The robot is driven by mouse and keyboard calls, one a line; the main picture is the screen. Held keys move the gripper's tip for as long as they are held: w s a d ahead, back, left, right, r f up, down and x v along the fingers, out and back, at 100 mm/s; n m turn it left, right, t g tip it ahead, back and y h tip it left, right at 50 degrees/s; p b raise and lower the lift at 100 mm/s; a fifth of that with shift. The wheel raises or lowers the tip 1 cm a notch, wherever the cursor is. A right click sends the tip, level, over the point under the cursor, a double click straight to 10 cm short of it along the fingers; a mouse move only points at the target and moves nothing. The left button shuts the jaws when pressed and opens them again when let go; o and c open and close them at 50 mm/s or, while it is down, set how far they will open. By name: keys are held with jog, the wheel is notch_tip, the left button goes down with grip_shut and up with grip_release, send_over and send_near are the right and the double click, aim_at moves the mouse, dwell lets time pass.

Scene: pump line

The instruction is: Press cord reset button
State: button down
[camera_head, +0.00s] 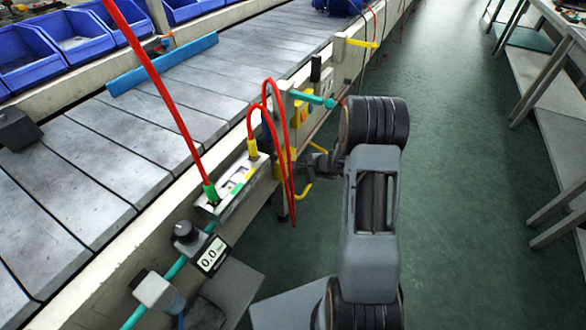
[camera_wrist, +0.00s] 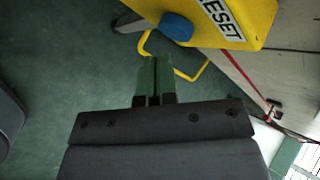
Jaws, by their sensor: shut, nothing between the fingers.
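The blue reset button (camera_wrist: 177,26) shows in the wrist view at the top, on a yellow box (camera_wrist: 237,34) with a white RESET label. My gripper (camera_wrist: 155,62) is shut and empty, with its fingertips below the button and slightly to its left in the picture. A gap shows between the fingertips and the button, so they appear apart. In the head view my gripper (camera_head: 306,161) is low beside the conveyor's side, close to yellow parts there. I cannot make out the button in the head view.
A yellow bent bar (camera_wrist: 190,72) sits close to my fingertips. Red cords (camera_head: 288,120) loop down beside the conveyor (camera_head: 110,165). A teal pipe (camera_head: 312,98) juts out above my gripper. Green floor (camera_head: 450,200) is clear to the right, up to a bench (camera_head: 555,115).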

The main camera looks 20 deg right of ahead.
jog(key=shift+w+a, duration=0.1)
dwell(0.3)
jog(key=shift+w+a+b, duration=0.2)
jog(key=shift+w+b, duration=0.05)
jog(key=shift+b, duration=0.1)
jog(key=shift+w+a, duration=0.3)
dwell(0.9)
jog(key=shift+s+d+b, duration=0.15)
jog(key=shift+b, duration=0.15)
jog(key=shift+s+d, duration=0.4)
jog(key=shift+s, duration=0.1)
jog(key=shift+d+b, duration=0.1)
jog(key=shift+b, duration=0.2)
jog(key=shift+s+d+b, duration=0.5)
jog(key=shift+s+d, duration=1.15)
jog(key=shift+s, duration=0.2)
